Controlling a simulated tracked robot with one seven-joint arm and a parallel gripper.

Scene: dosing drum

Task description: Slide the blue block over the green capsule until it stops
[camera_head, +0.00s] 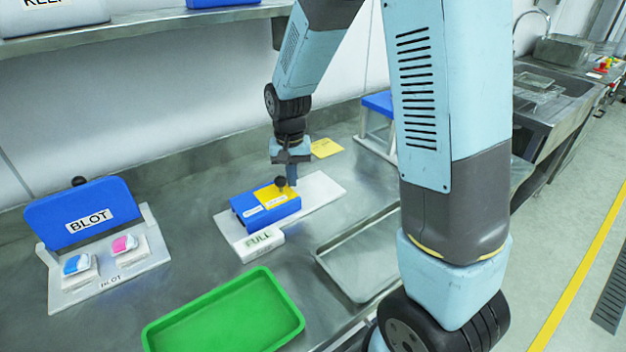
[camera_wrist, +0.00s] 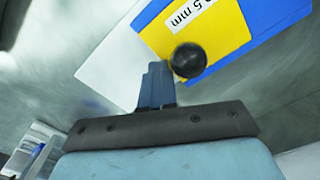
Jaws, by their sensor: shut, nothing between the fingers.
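The blue block (camera_head: 252,210) sits on a white base (camera_head: 322,188) on the metal bench. A yellow panel (camera_head: 272,195) with a label covers part of its top, and a black knob (camera_head: 280,181) stands on it. In the wrist view the blue block (camera_wrist: 270,15), the yellow panel (camera_wrist: 225,40) and the black knob (camera_wrist: 187,60) show close up. My gripper (camera_head: 292,182) points down, shut and empty, just right of the knob; its fingers (camera_wrist: 157,80) also show in the wrist view. Whether they touch the knob is unclear. I see no green capsule.
A white block marked FULL (camera_head: 260,244) is at the base's front. A green tray (camera_head: 225,318) and a metal tray (camera_head: 365,250) lie nearer. A blue-and-white BLOT stand (camera_head: 95,222) is at left. A yellow note (camera_head: 326,148) lies behind. A shelf (camera_head: 150,32) overhangs the back.

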